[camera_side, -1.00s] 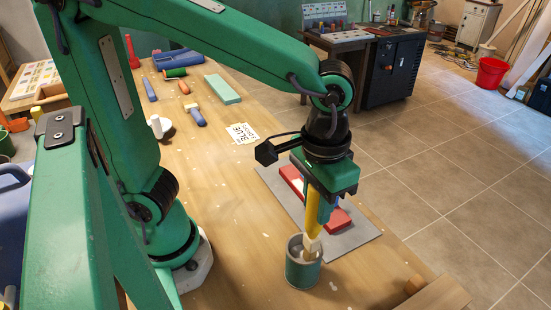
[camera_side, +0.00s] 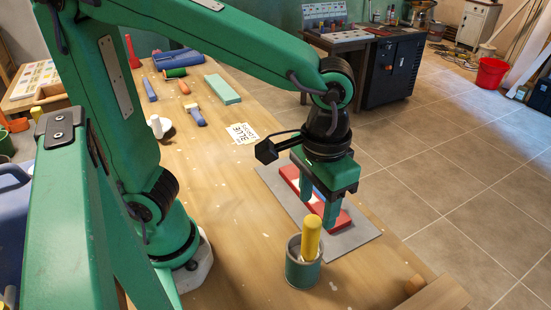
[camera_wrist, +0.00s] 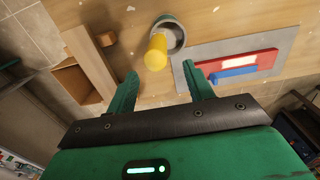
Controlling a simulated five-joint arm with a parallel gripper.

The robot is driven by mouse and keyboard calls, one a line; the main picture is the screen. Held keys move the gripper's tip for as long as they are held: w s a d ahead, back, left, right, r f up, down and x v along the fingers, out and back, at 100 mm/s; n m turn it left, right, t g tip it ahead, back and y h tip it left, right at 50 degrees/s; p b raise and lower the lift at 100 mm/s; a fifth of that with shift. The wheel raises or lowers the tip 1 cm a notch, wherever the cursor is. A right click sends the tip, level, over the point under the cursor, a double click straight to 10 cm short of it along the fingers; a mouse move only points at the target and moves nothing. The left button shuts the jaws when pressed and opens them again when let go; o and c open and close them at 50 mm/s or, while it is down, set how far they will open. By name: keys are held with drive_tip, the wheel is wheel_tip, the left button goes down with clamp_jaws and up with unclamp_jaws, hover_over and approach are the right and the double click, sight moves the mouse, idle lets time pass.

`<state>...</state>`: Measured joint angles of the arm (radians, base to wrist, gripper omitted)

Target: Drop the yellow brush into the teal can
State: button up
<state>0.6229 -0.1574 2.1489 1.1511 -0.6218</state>
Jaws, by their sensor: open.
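The teal can (camera_side: 303,272) stands upright near the front of the wooden table; it also shows in the wrist view (camera_wrist: 176,27). The yellow brush (camera_side: 311,239) stands in the can with its yellow handle up, leaning slightly; in the wrist view its handle (camera_wrist: 156,53) points toward the camera. The brush's lower end is hidden inside the can. My gripper (camera_side: 318,222) is open and empty, above and just behind the can. In the wrist view its two fingers (camera_wrist: 160,83) are spread apart with the handle beyond them, and nothing is between the tips.
A grey trowel plate with a red and blue handle (camera_side: 362,244) lies right of the can. A wooden box edge (camera_side: 437,295) is at the front right. A paper label (camera_side: 242,133), a blue-handled brush (camera_side: 195,116) and a pale green block (camera_side: 222,89) lie farther back.

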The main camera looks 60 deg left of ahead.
wheel_tip(320, 180, up, 7)
idle(0.5)
drive_tip(key=shift+r, duration=0.1)
drive_tip(key=s+a+f+t, duration=0.1)
drive_tip(key=a+f+t, duration=0.1)
drive_tip(key=a, duration=0.6)
drive_tip(key=a+f+t, duration=0.2)
drive_tip(key=a+t, duration=0.1)
drive_tip(key=a, duration=0.6)
drive_tip(key=shift+s+a+t, duration=0.25)
drive_tip(key=shift+s+t, duration=0.05)
drive_tip(key=shift+s, duration=0.1)
idle(1.1)
